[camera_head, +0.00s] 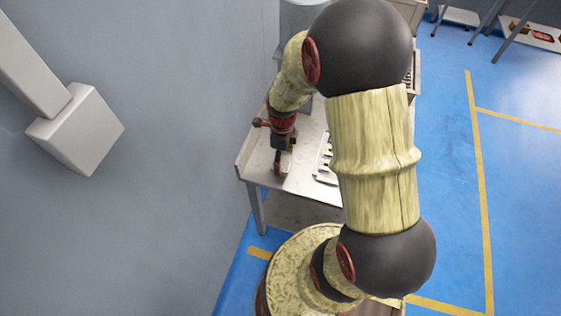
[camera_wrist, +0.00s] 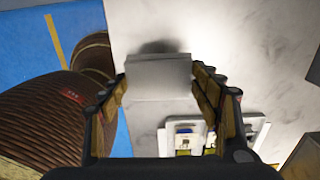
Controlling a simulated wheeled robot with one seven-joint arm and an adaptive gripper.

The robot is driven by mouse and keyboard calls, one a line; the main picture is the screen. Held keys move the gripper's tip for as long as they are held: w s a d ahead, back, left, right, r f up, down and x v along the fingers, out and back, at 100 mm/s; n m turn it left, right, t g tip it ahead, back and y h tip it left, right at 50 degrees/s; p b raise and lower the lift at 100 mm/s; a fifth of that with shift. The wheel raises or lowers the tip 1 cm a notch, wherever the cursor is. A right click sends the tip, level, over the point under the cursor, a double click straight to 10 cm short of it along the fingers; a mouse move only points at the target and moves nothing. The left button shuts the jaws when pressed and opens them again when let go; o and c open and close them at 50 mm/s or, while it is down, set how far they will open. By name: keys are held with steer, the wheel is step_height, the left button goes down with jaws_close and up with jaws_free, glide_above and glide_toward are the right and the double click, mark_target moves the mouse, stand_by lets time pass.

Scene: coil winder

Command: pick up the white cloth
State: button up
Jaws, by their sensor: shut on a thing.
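The white cloth (camera_wrist: 158,72) shows in the wrist view as a pale grey-white folded block with straight edges. It sits between the two fingers of my gripper (camera_wrist: 159,80), which are shut on it from left and right. A dark shadow lies on the table just beyond it. I cannot tell whether the cloth touches the table. In the head view my gripper (camera_head: 278,166) points down over the left part of the white table (camera_head: 262,157), and I cannot make out the cloth there.
A pale tray (camera_wrist: 256,127) with small items lies on the table, close to the right finger in the wrist view. It also shows right of my gripper in the head view (camera_head: 325,172). A grey wall (camera_head: 190,120) stands close on the left. Blue floor (camera_head: 445,200) is open on the right.

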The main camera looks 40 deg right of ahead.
steer(key=s+d+r+p, duration=0.2)
steer(key=d+r+p, duration=0.1)
steer(key=d+r, duration=0.6)
steer(key=d, duration=0.4)
steer(key=shift+d+p, duration=0.2)
steer(key=shift+p, duration=0.15)
steer(key=o, duration=0.5)
steer(key=shift+c, duration=0.2)
steer(key=c, duration=0.4)
steer(key=shift+c, duration=0.3)
steer(key=shift+w+a, duration=0.1)
steer(key=shift+w, duration=0.05)
